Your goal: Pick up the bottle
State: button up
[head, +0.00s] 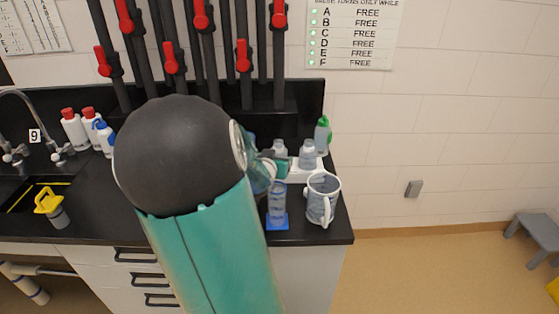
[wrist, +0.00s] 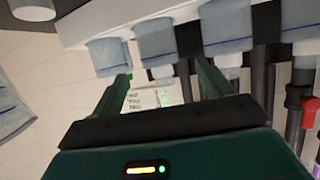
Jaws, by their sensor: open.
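Several clear, pale blue bottles show. In the head view one bottle (head: 277,203) stands upright on a blue square pad (head: 277,222), and two more, a left one (head: 280,152) and a right one (head: 307,155), stand in a white rack (head: 305,172). A green-capped bottle (head: 322,136) stands behind them. In the wrist view the scene is upside down, and one bottle (wrist: 155,40) appears between and beyond the fingertips of my gripper (wrist: 162,72). My gripper is open with nothing between its fingers. In the head view my arm hides most of it. I cannot tell which bottle the task means.
A clear jug (head: 323,198) stands right of the blue pad near the counter (head: 105,215) edge. Dark pipes with red tap handles (head: 243,56) rise behind. Red-capped bottles (head: 75,130) and a yellow-handled item (head: 50,203) are at left. The floor at right is mostly clear.

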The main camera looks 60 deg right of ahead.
aim_at(277, 154)
jog(key=shift+r+x, duration=0.1)
jog(key=shift+x, duration=1.7)
jog(key=shift+r+x, duration=0.15)
jog(key=shift+x, duration=1.7)
jog(key=shift+d, duration=0.1)
jog(key=c, duration=1.1)
